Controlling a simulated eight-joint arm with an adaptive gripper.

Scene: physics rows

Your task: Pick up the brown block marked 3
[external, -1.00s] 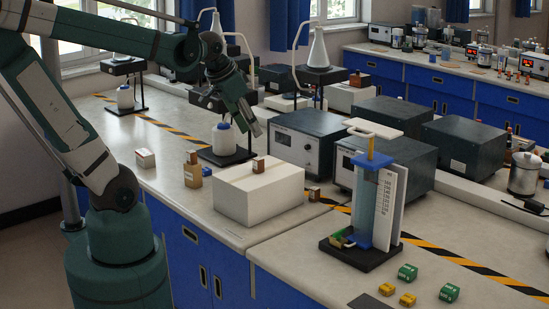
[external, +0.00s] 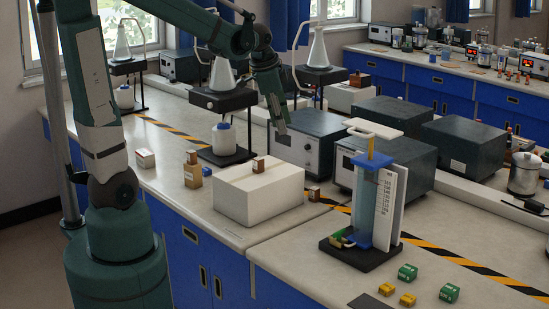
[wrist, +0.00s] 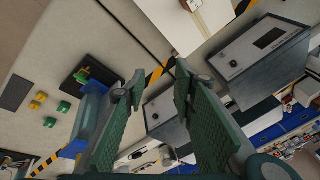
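A small brown block (external: 258,164) with a pale face sits on top of the white box (external: 232,191). A second small brown block (external: 313,194) lies on the bench against the box's right side. The marks on both are too small to read, so I cannot tell which is the 3. My gripper (external: 283,133) hangs in the air behind and above the box, apart from both blocks. In the wrist view its two green fingers (wrist: 158,84) are spread with nothing between them. The white box also shows at the top there (wrist: 182,22).
A blue cylinder stand with a scale (external: 371,200) stands right of the box. Grey instruments (external: 307,140) stand behind. Yellow and green blocks (external: 407,272) lie at front right.

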